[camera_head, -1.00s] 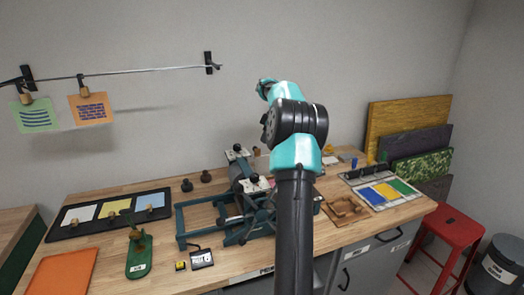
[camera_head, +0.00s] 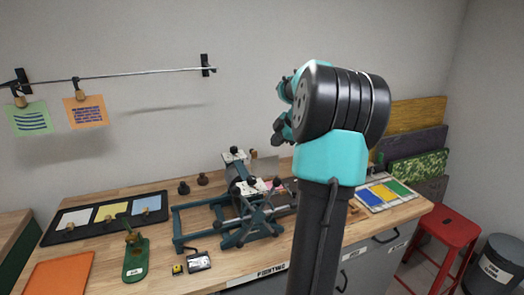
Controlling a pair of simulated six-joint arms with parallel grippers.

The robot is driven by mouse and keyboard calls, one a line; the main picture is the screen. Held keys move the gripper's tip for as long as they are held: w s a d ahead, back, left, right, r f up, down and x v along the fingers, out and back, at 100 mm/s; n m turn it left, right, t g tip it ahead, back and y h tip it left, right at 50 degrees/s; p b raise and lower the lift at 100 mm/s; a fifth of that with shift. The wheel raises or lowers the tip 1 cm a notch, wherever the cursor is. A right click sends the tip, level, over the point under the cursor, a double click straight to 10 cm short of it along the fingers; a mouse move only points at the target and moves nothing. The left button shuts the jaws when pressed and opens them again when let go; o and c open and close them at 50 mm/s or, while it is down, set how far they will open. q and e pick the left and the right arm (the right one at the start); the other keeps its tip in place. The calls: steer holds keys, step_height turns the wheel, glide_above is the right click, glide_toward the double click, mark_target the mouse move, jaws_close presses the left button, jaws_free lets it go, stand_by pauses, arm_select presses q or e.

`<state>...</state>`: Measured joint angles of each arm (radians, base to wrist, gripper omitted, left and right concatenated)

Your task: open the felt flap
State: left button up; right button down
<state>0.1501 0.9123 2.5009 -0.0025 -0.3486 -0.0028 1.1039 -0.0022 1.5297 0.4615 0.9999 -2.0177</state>
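The small teal press (camera_head: 222,225) stands on the wooden bench, with a grey roller, white-topped posts and a spoked wheel (camera_head: 258,213) on its near side. I cannot make out the felt flap for certain; a pinkish sheet (camera_head: 274,186) shows at the press's right end, partly hidden by my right arm. My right arm rises from the bottom, and its large black and teal joint blocks much of the view. Part of my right gripper (camera_head: 281,133) shows left of that joint, above and apart from the press; its fingers are not clear. My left gripper is out of view.
The bench (camera_head: 110,254) holds a black tray with three pale cards (camera_head: 70,237), a green stand (camera_head: 135,258), an orange sheet (camera_head: 60,274) and a colour tray (camera_head: 368,205). Two sheets hang from a wall rail (camera_head: 130,74). A red stool (camera_head: 449,232) stands right.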

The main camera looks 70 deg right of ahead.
mark_target(254, 152)
steer(key=w+d+f, duration=0.3)
steer(key=w+f, duration=0.5)
steer(key=shift+w+d, duration=0.3)
steer(key=shift+w, duration=0.05)
steer(key=shift+w+d+r, duration=0.1)
steer(key=shift+w+d, duration=0.6)
stand_by(0.3)
